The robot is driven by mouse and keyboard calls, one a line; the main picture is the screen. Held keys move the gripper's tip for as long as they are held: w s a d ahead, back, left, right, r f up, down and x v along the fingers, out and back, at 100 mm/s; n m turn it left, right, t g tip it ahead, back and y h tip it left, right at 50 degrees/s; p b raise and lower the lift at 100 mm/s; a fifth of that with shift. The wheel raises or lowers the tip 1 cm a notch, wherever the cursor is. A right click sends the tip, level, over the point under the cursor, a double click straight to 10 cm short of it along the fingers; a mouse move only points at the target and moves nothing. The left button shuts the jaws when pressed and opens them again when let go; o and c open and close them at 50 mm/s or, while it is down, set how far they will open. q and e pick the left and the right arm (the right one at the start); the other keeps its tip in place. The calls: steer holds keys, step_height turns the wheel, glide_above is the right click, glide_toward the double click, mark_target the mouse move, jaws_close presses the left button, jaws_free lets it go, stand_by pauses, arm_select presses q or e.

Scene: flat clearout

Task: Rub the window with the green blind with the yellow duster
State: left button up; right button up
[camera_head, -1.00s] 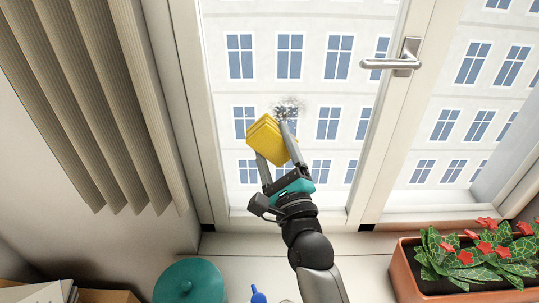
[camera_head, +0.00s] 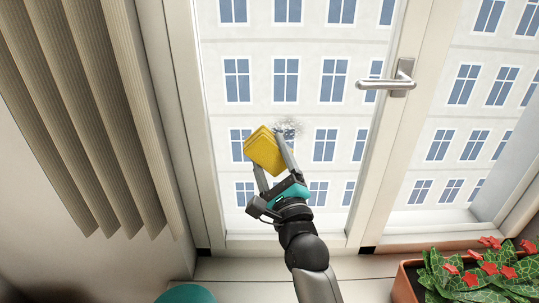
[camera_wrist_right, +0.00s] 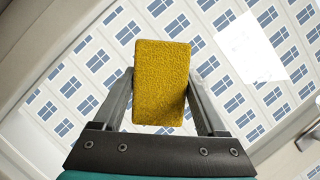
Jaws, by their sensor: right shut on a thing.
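My right gripper (camera_head: 270,154) is shut on the yellow duster (camera_head: 260,148), a thick block-like pad, and holds it up at the window pane (camera_head: 300,110). A faint grey smudge (camera_head: 291,127) on the glass shows just right of the duster's top, near one fingertip. In the right wrist view the duster (camera_wrist_right: 162,85) sits between both fingers, with the glass behind it. I cannot tell whether it touches the glass. The hanging slatted blind (camera_head: 85,110) left of this window looks beige-grey, not clearly green. My left gripper is not in view.
A metal handle (camera_head: 400,82) sits on the frame right of the pane. A terracotta planter (camera_head: 408,285) with red flowers stands on the sill at the lower right. A teal round object (camera_head: 186,293) shows at the bottom edge. The sill between them is largely clear.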

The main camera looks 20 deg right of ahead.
mark_target(301, 137)
steer(key=shift+w+d, duration=0.25)
steer(key=shift+w, duration=0.7)
steer(key=shift+s+d, duration=0.35)
steer(key=shift+d, duration=0.6)
steer(key=shift+s+d, duration=0.3)
steer(key=shift+d, duration=0.6)
steer(key=shift+s+d, duration=0.25)
steer(key=shift+d, duration=0.75)
steer(key=shift+s+d, duration=0.2)
steer(key=shift+d, duration=0.8)
